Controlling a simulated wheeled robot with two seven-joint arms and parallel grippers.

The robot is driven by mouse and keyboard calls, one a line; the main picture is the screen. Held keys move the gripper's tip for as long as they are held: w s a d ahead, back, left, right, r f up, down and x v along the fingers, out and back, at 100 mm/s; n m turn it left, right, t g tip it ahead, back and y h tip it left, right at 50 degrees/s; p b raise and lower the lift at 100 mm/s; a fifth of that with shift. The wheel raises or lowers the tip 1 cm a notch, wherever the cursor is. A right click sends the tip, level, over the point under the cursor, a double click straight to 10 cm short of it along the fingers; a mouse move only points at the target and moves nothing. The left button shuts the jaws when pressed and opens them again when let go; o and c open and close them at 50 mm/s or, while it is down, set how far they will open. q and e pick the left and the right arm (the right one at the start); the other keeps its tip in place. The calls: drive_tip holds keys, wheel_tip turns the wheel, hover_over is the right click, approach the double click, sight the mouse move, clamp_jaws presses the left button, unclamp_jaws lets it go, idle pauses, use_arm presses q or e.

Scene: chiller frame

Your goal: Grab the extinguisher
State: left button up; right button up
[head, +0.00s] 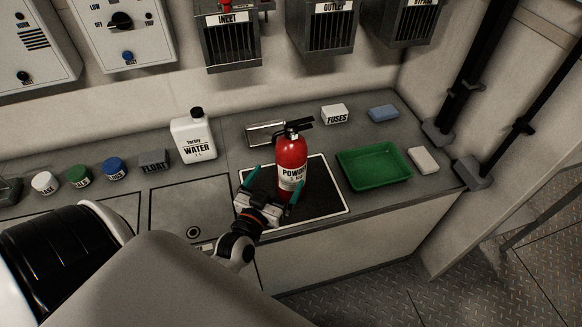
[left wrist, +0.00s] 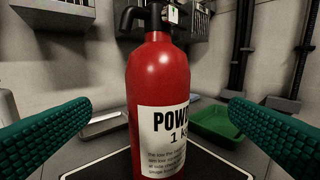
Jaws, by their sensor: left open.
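The red fire extinguisher (head: 291,163) stands upright on a black mat with a white border (head: 330,204) on the counter. It has a black valve and handle on top and a white label reading "POWDER 1 kg". My left gripper (head: 273,185) is open, with teal fingers pointing at the extinguisher from the near side. In the left wrist view the extinguisher (left wrist: 160,90) fills the middle, between the two spread teal fingers. Clear gaps show between it and each finger, so neither appears to touch it. My right gripper is not in view.
A green tray (head: 373,184) stands right of the mat. A white water jug (head: 192,141) stands to the left, and a metal bracket (head: 265,133) lies behind. A fuses box (head: 334,114), blue block (head: 383,112) and white block (head: 423,160) lie at the back and right. Labelled boxes hang above.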

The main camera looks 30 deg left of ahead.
sight(291, 148)
use_arm(q)
drive_tip(key=w, duration=0.3)
drive_tip(key=w+a, duration=0.1)
drive_tip(key=w, duration=0.2)
drive_tip(key=w+a+p, duration=0.1)
drive_tip(key=w, duration=0.3)
drive_tip(key=shift+f, duration=0.35)
drive_tip(key=shift+s, duration=0.15)
drive_tip(key=c, duration=2)
drive_tip(key=shift+r, duration=0.35)
drive_tip(key=shift+c, duration=0.3)
